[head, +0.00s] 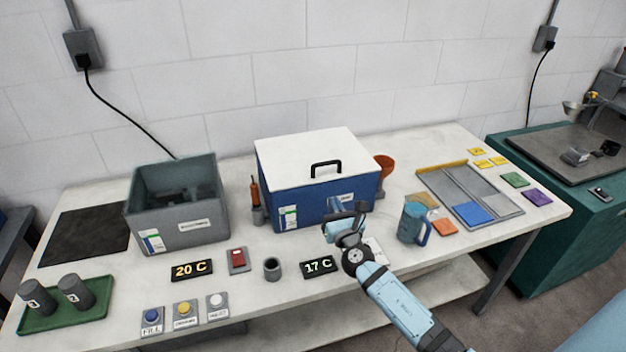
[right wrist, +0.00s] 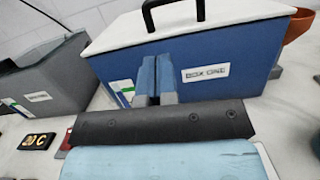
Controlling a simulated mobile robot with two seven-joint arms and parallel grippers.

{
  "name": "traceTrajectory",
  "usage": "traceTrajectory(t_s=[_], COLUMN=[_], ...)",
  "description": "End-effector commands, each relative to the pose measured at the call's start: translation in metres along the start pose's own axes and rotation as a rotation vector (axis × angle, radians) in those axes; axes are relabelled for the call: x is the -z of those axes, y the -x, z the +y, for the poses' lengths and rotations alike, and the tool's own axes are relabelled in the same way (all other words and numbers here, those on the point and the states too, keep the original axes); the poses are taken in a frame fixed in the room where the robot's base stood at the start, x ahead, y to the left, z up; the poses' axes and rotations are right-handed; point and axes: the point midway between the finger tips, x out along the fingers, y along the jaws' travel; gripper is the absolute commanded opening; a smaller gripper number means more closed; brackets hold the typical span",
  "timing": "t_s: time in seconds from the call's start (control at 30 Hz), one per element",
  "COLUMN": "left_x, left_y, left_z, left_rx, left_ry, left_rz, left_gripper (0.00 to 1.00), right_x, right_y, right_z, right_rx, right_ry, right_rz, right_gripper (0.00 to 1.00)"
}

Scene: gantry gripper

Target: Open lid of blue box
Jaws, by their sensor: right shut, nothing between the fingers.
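The blue box (head: 325,205) stands at the middle back of the table with its white lid (head: 285,160) shut on top. The lid carries a black handle (head: 326,168). In the right wrist view the blue box (right wrist: 245,65) fills the upper middle, with a "BOX ONE" label, and the handle (right wrist: 150,15) shows at the top edge. My right gripper (head: 340,212) is in front of the box's front wall, below the lid. Its fingers (right wrist: 155,80) are shut with nothing between them. I cannot tell whether they touch the wall. My left gripper is not in view.
A grey bin (head: 218,215) stands left of the box. An orange funnel (head: 386,162) is behind the box's right side, and a blue jug (head: 412,222) stands to its right. Displays, buttons and a small grey cup (head: 272,268) lie in front.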

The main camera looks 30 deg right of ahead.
Motion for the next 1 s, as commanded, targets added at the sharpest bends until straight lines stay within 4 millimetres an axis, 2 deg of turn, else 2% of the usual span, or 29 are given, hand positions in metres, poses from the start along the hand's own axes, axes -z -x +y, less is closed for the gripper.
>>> traceTrajectory(t_s=[0.17,0.6,0.8,1.0], left_x=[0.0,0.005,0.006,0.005], left_y=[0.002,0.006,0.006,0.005], left_z=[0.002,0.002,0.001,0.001], left_rx=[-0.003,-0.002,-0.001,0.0], left_ry=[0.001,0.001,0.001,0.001], left_rz=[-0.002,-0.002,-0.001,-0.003], left_gripper=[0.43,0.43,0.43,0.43], right_x=[-0.004,-0.004,-0.003,-0.003], right_y=[-0.016,-0.089,-0.102,-0.103], right_z=[-0.001,0.0,0.0,0.0], right_rx=[0.0,-0.001,-0.001,-0.001], right_ry=[0.049,0.042,0.043,0.042], right_rz=[-0.015,-0.013,-0.012,-0.011], right_gripper=[0.0,0.0,0.0,0.0])
